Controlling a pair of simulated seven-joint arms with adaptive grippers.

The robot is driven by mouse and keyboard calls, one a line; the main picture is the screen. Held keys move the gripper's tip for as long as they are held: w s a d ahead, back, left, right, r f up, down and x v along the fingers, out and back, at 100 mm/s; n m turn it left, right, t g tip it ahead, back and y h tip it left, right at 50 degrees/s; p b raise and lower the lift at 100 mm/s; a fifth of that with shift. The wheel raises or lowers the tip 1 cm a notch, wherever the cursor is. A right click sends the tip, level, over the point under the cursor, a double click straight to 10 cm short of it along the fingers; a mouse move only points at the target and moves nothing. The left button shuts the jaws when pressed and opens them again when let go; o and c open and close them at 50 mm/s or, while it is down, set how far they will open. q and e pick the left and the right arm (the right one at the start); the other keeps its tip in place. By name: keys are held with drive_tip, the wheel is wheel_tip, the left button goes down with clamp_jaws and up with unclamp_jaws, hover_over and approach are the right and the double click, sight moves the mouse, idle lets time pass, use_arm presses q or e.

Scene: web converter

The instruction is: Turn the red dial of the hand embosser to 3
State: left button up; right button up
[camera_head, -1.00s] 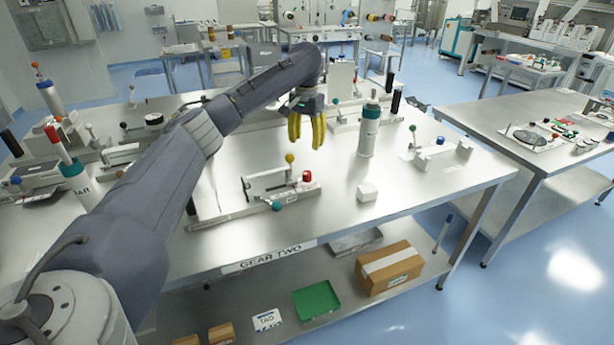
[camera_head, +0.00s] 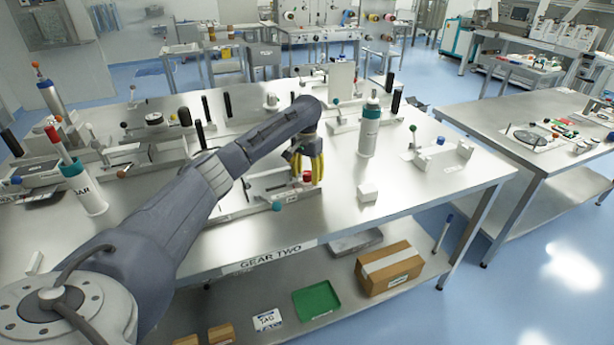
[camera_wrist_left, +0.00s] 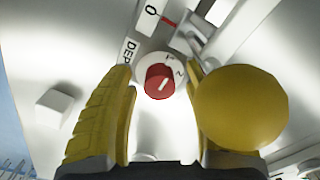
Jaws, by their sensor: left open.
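The red dial (camera_head: 307,177) sits at the right end of the hand embosser (camera_head: 262,187) on the table. In the left wrist view the red dial (camera_wrist_left: 157,75) has a white line on top and a pale ring with small numerals, among them a 2. My left gripper (camera_head: 308,165) is open with yellow fingers, above the dial. In the wrist view the dial shows between the fingers of the left gripper (camera_wrist_left: 160,110), apart from both. A large yellow ball knob (camera_wrist_left: 240,107) covers much of the right finger. The dial's setting is hard to read.
A white block (camera_head: 367,191) lies right of the embosser. A white bottle with a teal band (camera_head: 368,130) stands behind it. A teal knob (camera_head: 277,206) is at the embosser's front. The table's front edge bears a GEAR TWO label (camera_head: 268,257).

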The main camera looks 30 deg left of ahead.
use_arm(q)
drive_tip(key=shift+f, duration=0.1)
drive_tip(key=shift+c, duration=0.2)
clamp_jaws()
